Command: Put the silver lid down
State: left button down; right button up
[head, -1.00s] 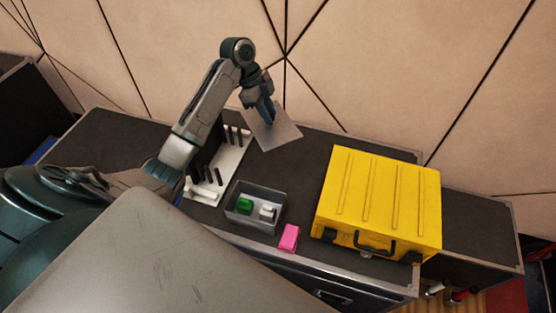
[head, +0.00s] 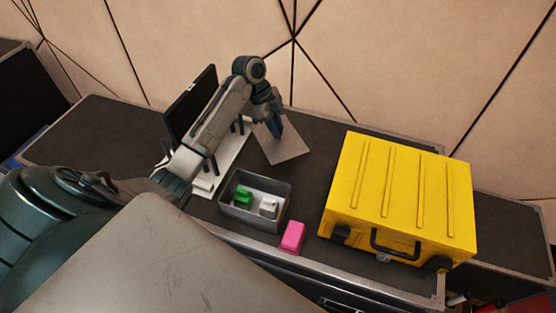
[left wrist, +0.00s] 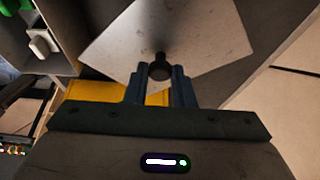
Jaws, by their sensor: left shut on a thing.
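The silver lid (head: 287,150) is a flat, square grey plate, over the far part of the dark case top behind the grey bin. My left gripper (head: 278,131) points down and is shut on its black knob. In the left wrist view the lid (left wrist: 205,35) spreads out beyond my fingers (left wrist: 161,88), with the knob between the fingertips. The plate looks slightly tilted in the head view. I cannot tell whether it touches the surface. My right gripper is not in view.
A grey bin (head: 224,202) holds a green and a white block. A pink block (head: 292,237) lies at the front edge. A yellow case (head: 400,190) stands to the right. A white rack (head: 203,186) with a dark upright panel (head: 190,105) is left.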

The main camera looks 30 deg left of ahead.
pick_arm(q)
notch_tip(320, 180, down, 6)
jog(key=shift+r+p, duration=0.15)
jog(key=shift+p, duration=0.4)
notch_tip(320, 180, down, 4)
jog(key=shift+f+p, duration=0.1)
jog(key=shift+p, duration=0.25)
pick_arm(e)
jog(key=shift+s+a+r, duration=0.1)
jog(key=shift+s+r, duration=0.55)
pick_arm(q)
jog(key=shift+f, duration=0.1)
jog(key=c, duration=1.2)
grip_release()
jog(key=shift+c, duration=0.2)
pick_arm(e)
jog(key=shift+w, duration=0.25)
